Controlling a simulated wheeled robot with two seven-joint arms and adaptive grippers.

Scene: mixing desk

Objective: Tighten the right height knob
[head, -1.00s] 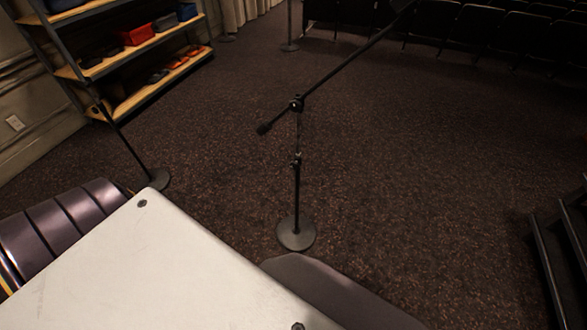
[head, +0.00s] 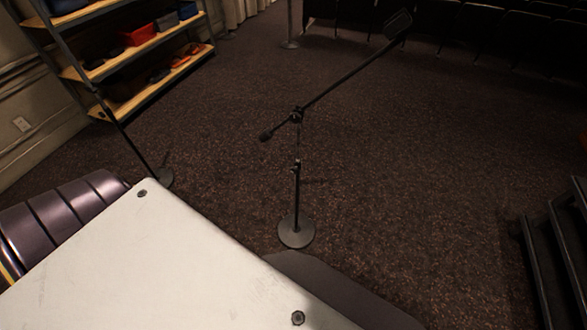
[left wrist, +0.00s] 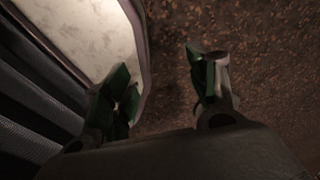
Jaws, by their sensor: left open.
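A black microphone stand stands upright on the carpet in the middle of the head view, on a round base (head: 296,231). A height knob (head: 297,165) shows as a small dark clutch partway up its pole. A boom arm (head: 345,80) slants up to the right from a joint (head: 297,115) at the top. A second stand (head: 135,150) is partly visible at the left. My left gripper (left wrist: 160,85) shows in the left wrist view, open and empty, its green-tipped fingers apart above the carpet. My right gripper is not in view.
A shelf (head: 140,95) with bins stands at the upper left. Dark seats (head: 480,35) line the back. Dark steps (head: 555,255) are at the right edge. My own white body panel fills the lower left. The carpet around the middle stand is clear.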

